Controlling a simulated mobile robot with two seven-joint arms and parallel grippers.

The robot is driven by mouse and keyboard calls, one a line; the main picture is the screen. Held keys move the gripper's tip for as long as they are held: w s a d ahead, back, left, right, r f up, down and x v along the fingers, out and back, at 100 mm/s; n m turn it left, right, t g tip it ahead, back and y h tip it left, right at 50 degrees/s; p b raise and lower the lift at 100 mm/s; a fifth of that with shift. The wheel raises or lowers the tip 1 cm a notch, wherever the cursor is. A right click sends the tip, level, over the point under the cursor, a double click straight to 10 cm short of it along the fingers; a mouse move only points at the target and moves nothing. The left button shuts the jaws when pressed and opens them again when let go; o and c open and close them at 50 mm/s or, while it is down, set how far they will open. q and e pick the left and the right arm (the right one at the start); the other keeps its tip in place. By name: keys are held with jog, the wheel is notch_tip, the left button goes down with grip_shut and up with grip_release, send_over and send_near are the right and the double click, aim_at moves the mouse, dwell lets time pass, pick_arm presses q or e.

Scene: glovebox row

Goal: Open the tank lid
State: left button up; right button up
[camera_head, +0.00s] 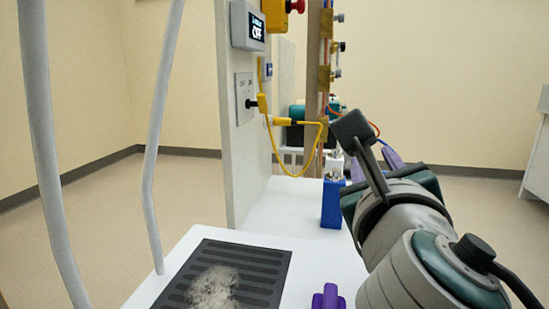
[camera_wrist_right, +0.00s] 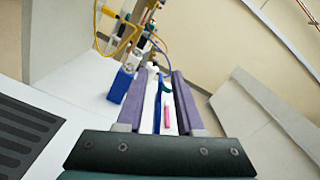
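I cannot pick out a tank lid with certainty in either view. My right gripper (camera_head: 372,165) reaches in from the right, over the far part of the white surface. In the right wrist view its two purple fingers (camera_wrist_right: 158,88) stand apart with nothing gripped between them. A blue block with a white fitting on top (camera_head: 333,203) stands just left of it and shows left of the fingers in the wrist view (camera_wrist_right: 122,84).
A white upright panel (camera_head: 241,160) carries an OFF display box (camera_head: 247,26), a switch plate (camera_head: 245,98) and yellow cables. A dark slotted mat (camera_head: 268,262) with a pale fuzzy patch lies on the white surface. Pale hoses (camera_head: 155,150) hang at left. A pink stick (camera_wrist_right: 167,117) lies beyond the fingers.

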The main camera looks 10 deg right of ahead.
jog(key=shift+w+d, duration=0.15)
jog(key=shift+w, duration=0.15)
grip_shut()
dwell(1.3)
